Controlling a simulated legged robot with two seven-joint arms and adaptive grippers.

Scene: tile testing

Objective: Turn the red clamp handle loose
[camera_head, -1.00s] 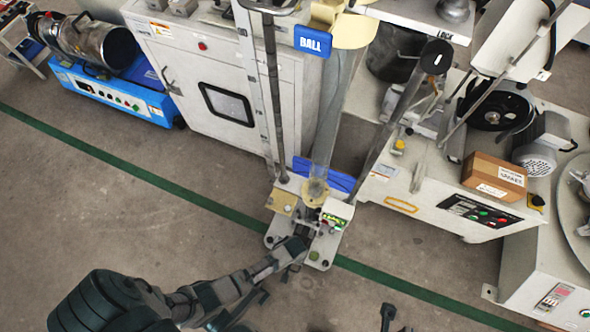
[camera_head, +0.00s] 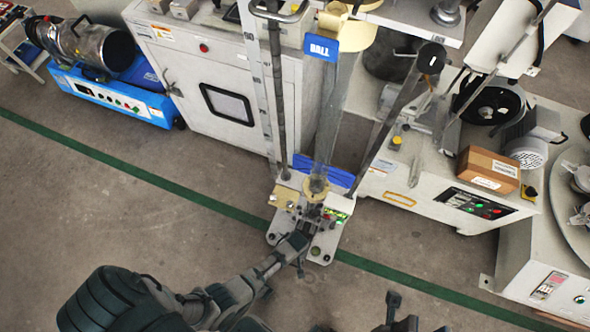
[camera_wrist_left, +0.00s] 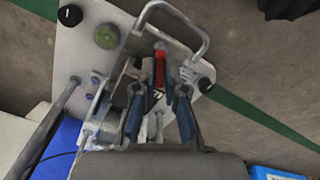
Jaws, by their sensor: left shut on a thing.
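The red clamp handle (camera_wrist_left: 160,66) shows in the left wrist view, between the blue-edged fingers of my left gripper (camera_wrist_left: 160,92). The left gripper is shut on it. In the head view my left arm comes in from the lower left, and the left gripper (camera_head: 297,241) is at the front of the tester's base plate (camera_head: 325,245). The handle is hidden there by the gripper. Dark parts of my right gripper (camera_head: 394,308) show at the bottom edge of the head view, away from the tester; its finger state is unclear.
The tall tester with a blue BALL sign (camera_head: 322,47) rises behind the base. A metal loop handle (camera_wrist_left: 200,30) is close to the left fingers. A white cabinet (camera_head: 215,95) stands behind left, and a machine with a cardboard box (camera_head: 489,170) right. The floor in front is clear.

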